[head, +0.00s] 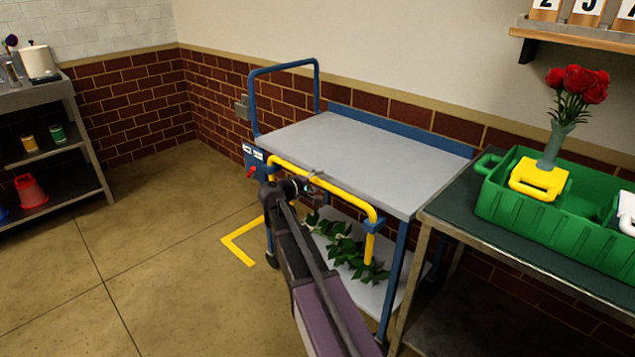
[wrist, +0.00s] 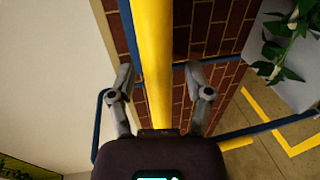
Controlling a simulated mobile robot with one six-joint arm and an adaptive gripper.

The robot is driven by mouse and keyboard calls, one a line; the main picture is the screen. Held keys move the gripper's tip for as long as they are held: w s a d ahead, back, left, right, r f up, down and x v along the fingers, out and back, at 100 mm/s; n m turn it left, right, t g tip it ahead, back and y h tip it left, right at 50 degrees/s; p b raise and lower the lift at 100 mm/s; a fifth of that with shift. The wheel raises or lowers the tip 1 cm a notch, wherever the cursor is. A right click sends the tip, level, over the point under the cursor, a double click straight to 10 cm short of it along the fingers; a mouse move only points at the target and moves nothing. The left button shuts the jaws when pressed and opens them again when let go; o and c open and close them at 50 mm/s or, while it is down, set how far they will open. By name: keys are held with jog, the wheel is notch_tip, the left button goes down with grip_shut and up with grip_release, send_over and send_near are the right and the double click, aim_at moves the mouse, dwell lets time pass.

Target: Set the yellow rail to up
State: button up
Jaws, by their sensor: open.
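The yellow rail (head: 335,195) runs along the front of the blue-framed cart (head: 370,150), close to the level of its grey top. Its right end bends down to a lower post beside the cart leg. My gripper (head: 308,186) is at the middle of the rail, partly hiding it. In the wrist view the rail (wrist: 152,40) passes between the two spread fingers of my gripper (wrist: 160,78), with a gap on each side. The fingers are open and not closed on the rail.
Green leafy stems (head: 345,250) lie on the cart's lower shelf. A red knob (head: 251,172) and labels are at the cart's left end. A green bench (head: 460,212) with a green crate (head: 520,208) stands at right.

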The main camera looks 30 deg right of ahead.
grip_shut()
notch_tip(320, 180, up, 13)
jog(key=p, duration=1.3)
jog(key=shift+w, duration=0.15)
grip_release()
jog(key=shift+r, duration=0.1)
jog(key=shift+s, duration=0.3)
